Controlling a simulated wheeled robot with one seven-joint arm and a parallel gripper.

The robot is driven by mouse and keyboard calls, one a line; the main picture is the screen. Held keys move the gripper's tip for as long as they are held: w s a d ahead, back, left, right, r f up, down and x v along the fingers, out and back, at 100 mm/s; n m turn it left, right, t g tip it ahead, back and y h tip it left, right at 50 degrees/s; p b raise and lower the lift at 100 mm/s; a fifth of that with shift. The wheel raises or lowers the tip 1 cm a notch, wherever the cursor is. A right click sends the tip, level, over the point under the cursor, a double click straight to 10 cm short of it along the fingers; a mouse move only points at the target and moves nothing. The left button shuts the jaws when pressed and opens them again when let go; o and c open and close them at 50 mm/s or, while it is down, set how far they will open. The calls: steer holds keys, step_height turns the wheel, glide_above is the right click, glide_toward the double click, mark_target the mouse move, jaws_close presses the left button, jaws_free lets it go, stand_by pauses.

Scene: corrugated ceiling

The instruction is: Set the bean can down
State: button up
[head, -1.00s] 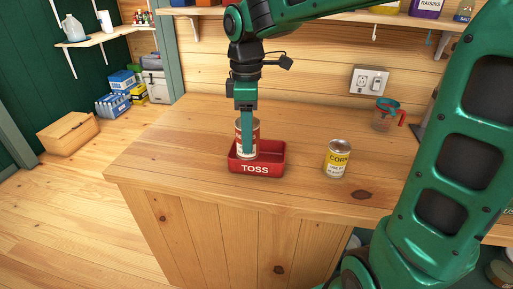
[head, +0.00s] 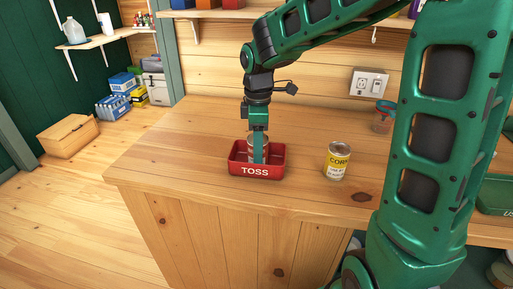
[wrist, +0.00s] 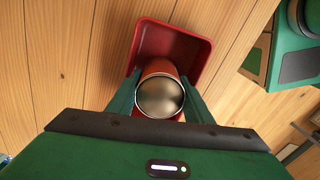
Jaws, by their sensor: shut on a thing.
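The can (head: 251,148) with a red and white label is inside the red tray marked TOSS (head: 262,171) on the wooden counter, its lower part hidden by the tray's front wall. My gripper (head: 259,156) points down over the tray and is shut on the can. In the wrist view the can's bare metal end (wrist: 160,97) faces the camera between both fingers, with the red tray (wrist: 197,48) around and beyond it. I cannot tell whether the can's base touches the tray floor.
A yellow corn can (head: 337,161) stands on the counter right of the tray. A green bin (head: 494,196) is at the right, partly behind my arm. The counter left of the tray is clear.

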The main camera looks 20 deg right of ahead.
steer(key=shift+f, duration=0.1)
steer(key=o, duration=1.1)
step_height(320, 180, up, 12)
steer(key=shift+r, duration=0.15)
steer(key=s+d+f+m, duration=0.4)
steer(key=s+d+m, duration=0.1)
steer(key=s, duration=0.4)
steer(key=s+d+f+m, duration=0.3)
steer(key=s+d+m, duration=0.3)
steer(key=s+m, duration=0.2)
steer(key=s+d+f+m, duration=0.4)
steer(key=s+d+m, duration=0.2)
steer(key=s, duration=0.4)
steer(key=shift+s+f+m, duration=0.1)
steer(key=shift+f+m, duration=0.25)
steer(key=shift+m, duration=0.15)
